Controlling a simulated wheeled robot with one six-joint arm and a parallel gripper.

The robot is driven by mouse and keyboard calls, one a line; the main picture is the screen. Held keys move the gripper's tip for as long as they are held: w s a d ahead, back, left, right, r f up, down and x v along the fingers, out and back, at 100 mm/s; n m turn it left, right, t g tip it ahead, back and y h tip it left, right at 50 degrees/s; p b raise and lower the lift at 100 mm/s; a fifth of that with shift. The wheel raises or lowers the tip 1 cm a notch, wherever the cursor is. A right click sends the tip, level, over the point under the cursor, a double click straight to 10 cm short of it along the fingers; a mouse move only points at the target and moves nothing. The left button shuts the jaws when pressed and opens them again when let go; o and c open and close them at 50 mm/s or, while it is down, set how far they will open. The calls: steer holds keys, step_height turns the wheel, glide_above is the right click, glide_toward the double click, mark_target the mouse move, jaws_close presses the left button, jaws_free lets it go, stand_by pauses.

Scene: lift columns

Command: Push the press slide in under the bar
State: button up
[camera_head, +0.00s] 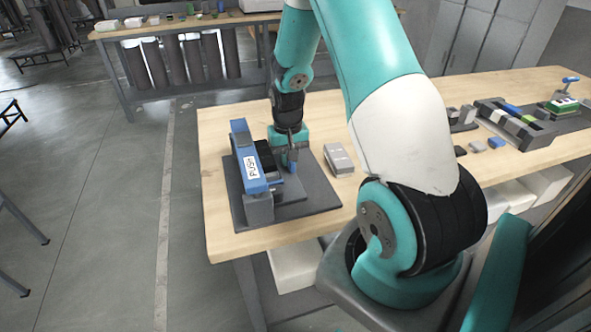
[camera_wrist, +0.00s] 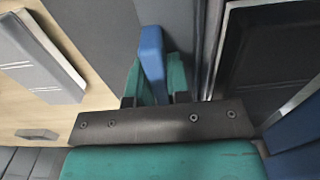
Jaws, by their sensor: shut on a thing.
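The press stands on a dark base plate (camera_head: 315,204) at the near left of the table. Its blue bar (camera_head: 241,140) carries a white PUSH label, and part of the bar shows at the right of the wrist view (camera_wrist: 298,142). A black slide (camera_head: 265,158) sits beside the bar; its dark, grey-rimmed surface also shows in the wrist view (camera_wrist: 275,50). My gripper (camera_head: 291,160) is low over the plate, right of the slide. In the wrist view its teal fingers (camera_wrist: 153,85) are shut on an upright blue piece (camera_wrist: 151,50). I cannot tell how this piece joins the slide.
A grey block (camera_head: 339,159) lies on the table just right of the plate. Farther right are a dark tray (camera_head: 513,125) with several coloured blocks and some loose small blocks. Bare wood (camera_head: 225,115) is free behind the press. The table's left edge is close to the plate.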

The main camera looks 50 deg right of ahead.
steer(key=shift+w+a, duration=0.55)
steer(key=shift+a, duration=0.35)
steer(key=shift+w+a, duration=0.55)
steer(key=shift+a, duration=0.35)
steer(key=o, duration=0.6)
steer(key=shift+o, duration=0.2)
steer(key=shift+r+p, duration=0.15)
steer(key=shift+p, duration=0.15)
step_height(320, 180, up, 6)
steer(key=p, duration=0.4)
steer(key=shift+w+a+f, duration=0.1)
steer(key=shift+f, duration=0.15)
steer(key=shift+r+p, duration=0.7)
steer(key=shift+p, duration=0.1)
steer(key=shift+f, duration=0.1)
